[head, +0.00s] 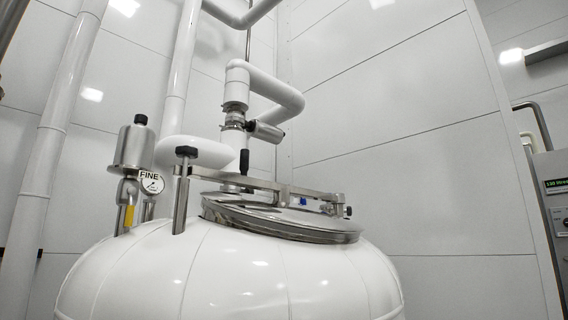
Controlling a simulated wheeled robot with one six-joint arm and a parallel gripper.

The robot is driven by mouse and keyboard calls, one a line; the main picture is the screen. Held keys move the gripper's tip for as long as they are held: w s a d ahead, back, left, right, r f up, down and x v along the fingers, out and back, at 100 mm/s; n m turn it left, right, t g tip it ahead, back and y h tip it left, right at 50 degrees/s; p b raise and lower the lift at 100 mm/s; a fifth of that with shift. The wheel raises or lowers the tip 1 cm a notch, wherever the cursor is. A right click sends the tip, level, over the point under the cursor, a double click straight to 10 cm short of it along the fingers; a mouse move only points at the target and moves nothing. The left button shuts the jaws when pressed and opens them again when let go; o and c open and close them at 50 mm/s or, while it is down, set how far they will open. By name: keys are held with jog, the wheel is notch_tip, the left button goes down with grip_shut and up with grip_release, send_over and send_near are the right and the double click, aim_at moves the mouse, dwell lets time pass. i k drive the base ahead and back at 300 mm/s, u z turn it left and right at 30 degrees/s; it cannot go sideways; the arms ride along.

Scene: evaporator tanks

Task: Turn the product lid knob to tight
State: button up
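The product lid (280,221) is a round, shiny metal disc on top of a white tank (230,275). It looks closed, lying on the tank's opening with a slight tilt. A metal bar (300,191) spans over it. A small black knob (348,211) sits at the bar's right end, by the lid's rim. Another black knob (186,151) tops a metal post at the bar's left end. I cannot tell from the picture which of them is the lid knob, or how tight either is. A small blue part (303,201) shows on the lid. My gripper is not in view.
White pipes (237,85) rise behind the lid, with a black handle (244,162) near it. A control panel (556,200) is at far right. Space right of the lid is clear.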

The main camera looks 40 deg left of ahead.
aim_at(186, 151)
jog(key=z, duration=0.4)
jog(key=i, duration=1.05)
jog(key=u, duration=2.4)
